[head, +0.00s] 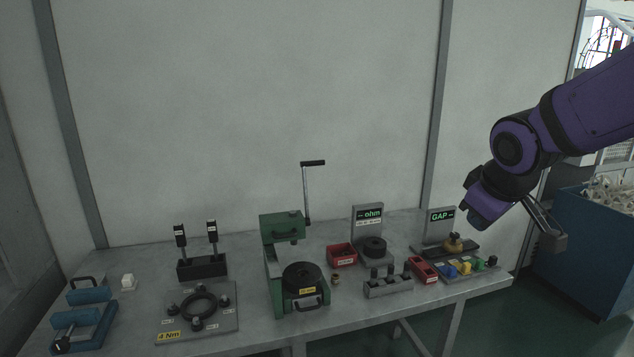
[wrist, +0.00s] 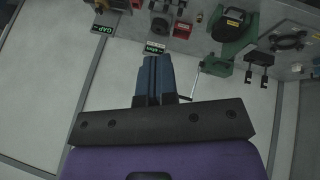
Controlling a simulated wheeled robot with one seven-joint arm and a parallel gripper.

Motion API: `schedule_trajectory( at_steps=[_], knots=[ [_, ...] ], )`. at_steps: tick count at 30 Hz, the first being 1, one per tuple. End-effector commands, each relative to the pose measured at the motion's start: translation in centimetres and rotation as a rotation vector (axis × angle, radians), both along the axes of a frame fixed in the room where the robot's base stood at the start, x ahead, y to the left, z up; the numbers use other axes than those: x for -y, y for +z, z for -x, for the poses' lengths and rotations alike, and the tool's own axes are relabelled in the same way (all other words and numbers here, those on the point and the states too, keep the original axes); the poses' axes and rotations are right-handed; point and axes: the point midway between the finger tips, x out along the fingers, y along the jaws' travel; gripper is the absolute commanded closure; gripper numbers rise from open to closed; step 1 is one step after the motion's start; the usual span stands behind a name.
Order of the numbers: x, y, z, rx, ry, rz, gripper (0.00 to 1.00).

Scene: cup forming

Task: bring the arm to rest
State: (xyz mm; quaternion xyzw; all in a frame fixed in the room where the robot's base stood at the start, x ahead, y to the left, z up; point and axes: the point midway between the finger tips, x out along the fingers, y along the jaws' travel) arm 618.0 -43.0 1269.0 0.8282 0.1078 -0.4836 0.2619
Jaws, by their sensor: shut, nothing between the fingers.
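My purple arm reaches in from the right edge of the head view and bends at a dark joint. My gripper (head: 476,220) hangs in the air at its end, above the right part of the grey table (head: 250,334) and in front of the wall. In the wrist view, the two bluish fingers of my gripper (wrist: 154,78) lie side by side, shut with nothing between them. The gripper touches nothing that I can see.
Below the gripper is the GAP station (head: 440,216), with a tray of coloured pieces (head: 468,268) nearby. The ohm station (head: 368,216), red bins (head: 341,254), a green lever press (head: 282,228) and a ring fixture (head: 198,303) stand leftward. A blue bin (head: 575,250) stands right.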

Motion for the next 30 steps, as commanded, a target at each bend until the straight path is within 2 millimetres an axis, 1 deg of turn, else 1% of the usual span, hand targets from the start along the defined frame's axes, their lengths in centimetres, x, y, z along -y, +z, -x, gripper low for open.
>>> schedule_trajectory(
  at_steps=[1, 5, 6, 12, 15, 18, 21, 24, 30],
  knots=[
    [0.5, 1.1, 1.6, 0.006, -0.045, -0.02, 1.0],
    [1.5, 2.7, 5.6, -0.001, -0.157, -0.081, 1.0],
    [1.8, 3.1, 6.8, -0.004, -0.191, -0.103, 1.0],
    [2.5, 4.5, 13.0, -0.02, -0.34, -0.216, 1.0],
    [2.6, 4.7, 15.5, -0.032, -0.397, -0.268, 1.0],
    [2.6, 4.8, 17.3, -0.04, -0.436, -0.307, 1.0],
    [2.6, 4.8, 18.4, -0.048, -0.458, -0.329, 1.0],
    [2.5, 4.8, 18.8, -0.051, -0.466, -0.34, 1.0],
    [2.5, 4.8, 18.8, -0.051, -0.466, -0.34, 1.0]
  ],
)
